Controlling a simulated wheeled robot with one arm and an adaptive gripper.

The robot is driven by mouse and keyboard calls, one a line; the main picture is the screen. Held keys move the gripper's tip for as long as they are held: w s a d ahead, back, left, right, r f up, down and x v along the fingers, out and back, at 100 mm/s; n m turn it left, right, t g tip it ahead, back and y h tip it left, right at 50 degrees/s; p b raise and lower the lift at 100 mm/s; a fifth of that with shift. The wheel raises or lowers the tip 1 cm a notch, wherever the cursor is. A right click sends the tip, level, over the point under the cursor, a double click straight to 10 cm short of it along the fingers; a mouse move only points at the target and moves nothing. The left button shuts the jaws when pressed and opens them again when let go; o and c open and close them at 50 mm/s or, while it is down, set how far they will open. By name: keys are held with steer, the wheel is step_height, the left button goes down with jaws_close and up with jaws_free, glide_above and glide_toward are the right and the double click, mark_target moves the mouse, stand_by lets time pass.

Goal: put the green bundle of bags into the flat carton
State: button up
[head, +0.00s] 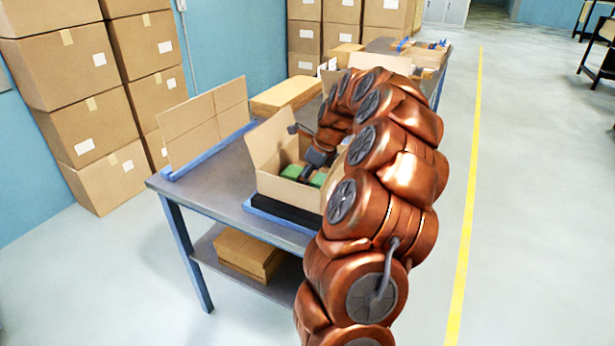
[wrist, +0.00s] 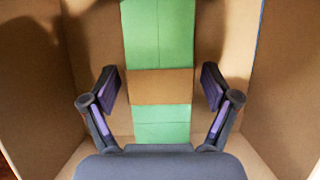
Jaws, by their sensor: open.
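The green bundle of bags (wrist: 161,35) lies on the floor of an open carton (head: 288,190), with a brown paper band (wrist: 160,87) around it. In the head view two green parts of the bundle (head: 292,171) show inside the carton, on either side of my gripper (head: 308,172). In the wrist view my gripper (wrist: 160,88) is open, with one finger on each side of the bundle near the band. Gaps show between both fingers and the bundle. The carton's walls (wrist: 275,90) rise around the fingers. My arm hides the carton's right side in the head view.
The carton stands on a dark block with a blue edge on the grey workbench (head: 200,183). A cardboard divider (head: 205,120) stands at the bench's left; a closed flat box (head: 285,96) lies behind. Stacked boxes (head: 75,100) stand left. Floor right of the bench is clear.

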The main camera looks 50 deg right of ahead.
steer(key=v, duration=1.2)
steer(key=shift+w+a+r, duration=0.1)
steer(key=shift+r, duration=0.05)
steer(key=s+a+f+n+g, duration=0.1)
steer(key=s+a+n+g, duration=0.15)
steer(key=a+n, duration=0.95)
steer(key=s+a+f+n+g, duration=0.1)
steer(key=s+a+n, duration=0.3)
steer(key=a, duration=1.4)
steer(key=s+a+f+n+g, duration=0.1)
steer(key=s+a+f+n, duration=0.2)
steer(key=s+n, duration=0.2)
steer(key=s+a+f+n+g+h, duration=0.1)
steer(key=s+a+f+n, duration=0.1)
steer(key=s+n, duration=0.4)
steer(key=s+a+f+n+g, duration=0.1)
steer(key=s+a+f+n, duration=0.2)
steer(key=s, duration=0.6)
steer(key=shift+s+a+f+n+g, duration=0.15)
steer(key=shift+a+f+n+g, duration=0.2)
steer(key=shift+n, duration=0.85)
